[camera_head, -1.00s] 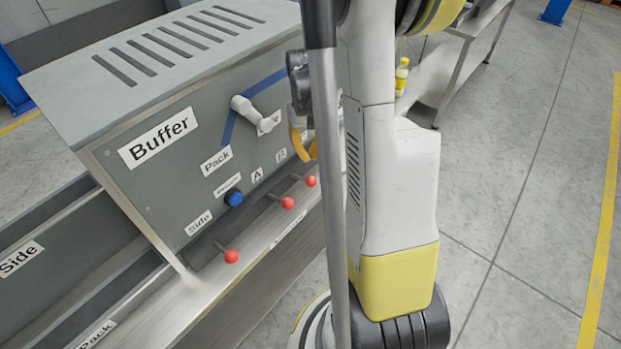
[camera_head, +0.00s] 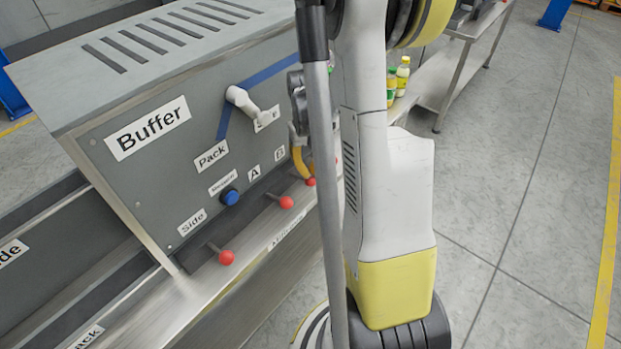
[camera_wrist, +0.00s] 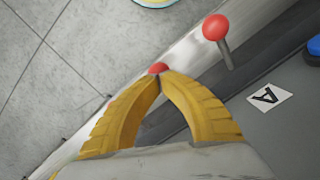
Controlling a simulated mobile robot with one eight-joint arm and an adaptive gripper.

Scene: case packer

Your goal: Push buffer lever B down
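In the wrist view the fingertips of my gripper (camera_wrist: 160,74) meet, with no visible gap. The top of the red knob of lever B (camera_wrist: 158,67) shows just past them; its stem is hidden. I cannot tell whether they touch.
Lever A's red knob (camera_head: 286,202) is close by; it also shows in the wrist view (camera_wrist: 216,27). The Side lever (camera_head: 227,257), a blue button (camera_head: 229,196) and a white Pack selector handle (camera_head: 240,98) are on the panel. Bottles (camera_head: 402,75) stand on a bench behind my arm.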

